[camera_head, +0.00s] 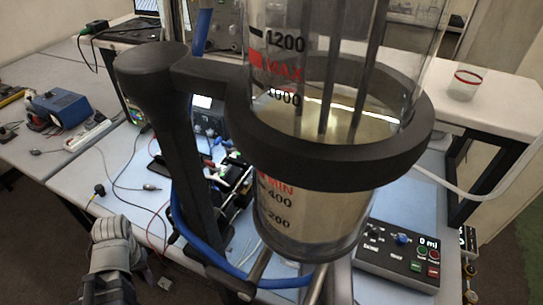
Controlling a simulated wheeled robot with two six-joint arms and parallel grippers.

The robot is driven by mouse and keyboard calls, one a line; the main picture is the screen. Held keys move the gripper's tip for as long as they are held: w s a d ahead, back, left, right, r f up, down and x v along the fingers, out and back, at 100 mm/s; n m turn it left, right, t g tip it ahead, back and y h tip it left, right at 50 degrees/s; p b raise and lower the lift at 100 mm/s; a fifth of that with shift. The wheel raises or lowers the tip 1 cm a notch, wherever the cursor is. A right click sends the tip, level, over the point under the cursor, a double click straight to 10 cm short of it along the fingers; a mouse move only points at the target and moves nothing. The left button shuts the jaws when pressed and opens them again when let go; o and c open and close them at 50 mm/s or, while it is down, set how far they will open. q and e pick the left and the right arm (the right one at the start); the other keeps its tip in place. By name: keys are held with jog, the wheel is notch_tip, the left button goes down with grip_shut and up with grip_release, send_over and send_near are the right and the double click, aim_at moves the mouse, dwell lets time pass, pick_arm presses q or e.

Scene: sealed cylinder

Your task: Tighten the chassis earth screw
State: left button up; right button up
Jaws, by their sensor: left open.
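I cannot make out a chassis earth screw in this view. A large clear cylinder (310,215) with black and red volume marks fills the centre. A black ring bracket (330,160) goes around it, joined to a black post (165,120). A control box (400,250) with a "0 ml" display and several buttons sits on the bench right of the cylinder. My left gripper (112,230) is a grey hand at the lower left, by the bench's front edge. It is open and apart from the cylinder and the box. My right gripper is not in view.
A blue hose (190,240) runs down the post and under the cylinder. Cables and small electronics clutter the bench behind it. A blue device (60,108) and a white power strip (88,135) lie at the left. A red-rimmed jar (464,86) stands on the white right-hand surface.

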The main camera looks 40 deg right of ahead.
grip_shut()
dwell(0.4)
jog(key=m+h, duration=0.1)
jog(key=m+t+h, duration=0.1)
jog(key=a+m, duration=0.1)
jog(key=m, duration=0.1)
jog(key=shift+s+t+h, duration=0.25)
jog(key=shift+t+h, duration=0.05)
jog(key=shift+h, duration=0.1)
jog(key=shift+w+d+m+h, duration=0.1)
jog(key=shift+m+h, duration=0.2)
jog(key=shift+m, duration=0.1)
